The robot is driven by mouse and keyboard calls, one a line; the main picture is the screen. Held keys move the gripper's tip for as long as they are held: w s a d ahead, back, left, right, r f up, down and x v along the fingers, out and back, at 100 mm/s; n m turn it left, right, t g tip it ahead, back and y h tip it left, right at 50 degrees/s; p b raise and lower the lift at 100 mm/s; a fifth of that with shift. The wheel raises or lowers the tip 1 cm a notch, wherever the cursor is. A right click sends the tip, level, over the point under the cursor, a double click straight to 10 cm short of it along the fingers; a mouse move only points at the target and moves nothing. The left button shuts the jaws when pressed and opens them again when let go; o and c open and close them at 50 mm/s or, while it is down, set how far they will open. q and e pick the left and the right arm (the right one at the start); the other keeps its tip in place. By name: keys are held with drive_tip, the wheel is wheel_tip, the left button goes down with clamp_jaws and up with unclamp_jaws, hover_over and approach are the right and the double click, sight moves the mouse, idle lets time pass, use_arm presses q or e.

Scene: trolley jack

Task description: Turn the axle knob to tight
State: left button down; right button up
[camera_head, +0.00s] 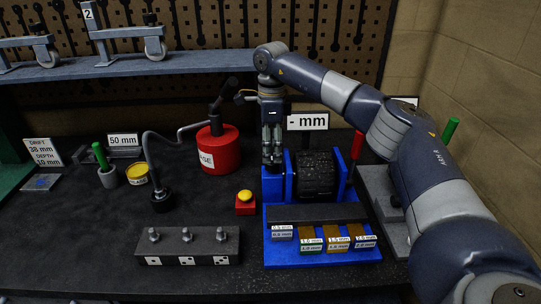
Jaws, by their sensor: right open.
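My right gripper (272,158) is open and points down at the left side of a blue fixture (322,256). The fixture holds a dark, rough roller (315,176) between two blue side plates. The fingertips are beside or just over the left plate; I cannot tell whether they touch it. I cannot clearly make out the axle knob; the gripper may hide it. A red-handled lever (356,146) rises on the fixture's right. My left gripper is not in view.
Labelled thickness blocks (310,243) sit along the fixture's front. A red can (218,150), a yellow button on a red box (245,203) and a block with bolts (187,246) stand left. A shelf (120,66) with casters is behind. My right arm crosses the right side.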

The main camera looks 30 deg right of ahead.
sight(272, 166)
drive_tip(key=f, duration=0.3)
drive_tip(key=shift+w, duration=0.25)
drive_tip(key=shift+f+p, duration=0.35)
drive_tip(key=shift+f, duration=0.4)
drive_tip(key=shift+c, duration=0.8)
drive_tip(key=c, duration=0.9)
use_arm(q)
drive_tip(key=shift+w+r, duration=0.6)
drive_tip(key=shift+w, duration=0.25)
